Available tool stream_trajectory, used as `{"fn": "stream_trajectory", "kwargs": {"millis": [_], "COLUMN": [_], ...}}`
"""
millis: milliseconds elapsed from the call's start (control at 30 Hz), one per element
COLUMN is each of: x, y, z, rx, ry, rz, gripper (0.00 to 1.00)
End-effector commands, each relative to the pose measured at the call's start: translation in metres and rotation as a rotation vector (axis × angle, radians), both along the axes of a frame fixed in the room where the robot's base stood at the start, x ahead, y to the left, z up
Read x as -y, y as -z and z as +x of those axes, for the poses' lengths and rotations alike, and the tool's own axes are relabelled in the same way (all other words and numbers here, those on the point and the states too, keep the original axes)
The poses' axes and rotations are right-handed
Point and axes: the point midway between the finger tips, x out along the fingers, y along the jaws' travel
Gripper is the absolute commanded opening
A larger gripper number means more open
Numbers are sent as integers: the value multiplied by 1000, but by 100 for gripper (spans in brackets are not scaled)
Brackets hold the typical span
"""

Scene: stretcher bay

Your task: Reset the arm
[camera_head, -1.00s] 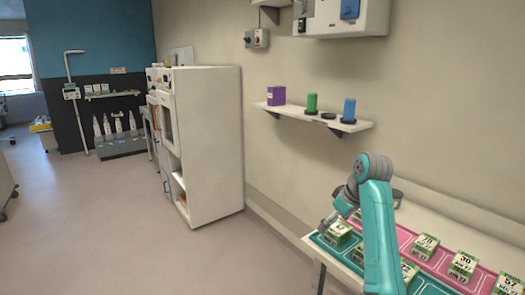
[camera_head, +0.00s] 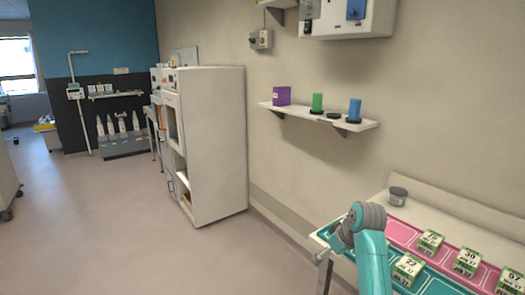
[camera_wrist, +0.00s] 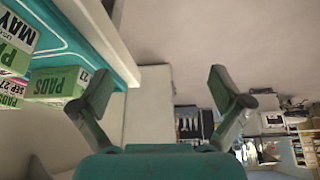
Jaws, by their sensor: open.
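My teal arm (camera_head: 370,255) stands at the lower right of the head view, over the near edge of a table with teal and pink mats. In that view my gripper is mostly hidden by the arm. In the wrist view my gripper (camera_wrist: 163,88) shows two fingers spread wide apart with nothing between them. The table edge and several green and white boxes marked PADS (camera_wrist: 58,82) lie to the left of the fingers.
A wall shelf (camera_head: 290,110) holds a purple box and green and blue containers. A white cabinet (camera_head: 218,145) stands left; open floor (camera_head: 95,215) lies beyond.

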Motion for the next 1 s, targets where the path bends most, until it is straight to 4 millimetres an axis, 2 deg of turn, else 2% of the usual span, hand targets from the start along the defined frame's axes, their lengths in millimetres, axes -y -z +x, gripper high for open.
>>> {"fn": "stream_trajectory", "kwargs": {"millis": [33,267,500,800,1000], "x": [-2,-8,-13,-17,-18], "y": [18,95,170,235,260], "z": [-6,-38,-91,-176,-240], "rx": [4,67,144,245,315], "ry": [12,90,176,274,330], "rz": [3,20,38,58,71], "gripper": [100,100,100,100,100]}}
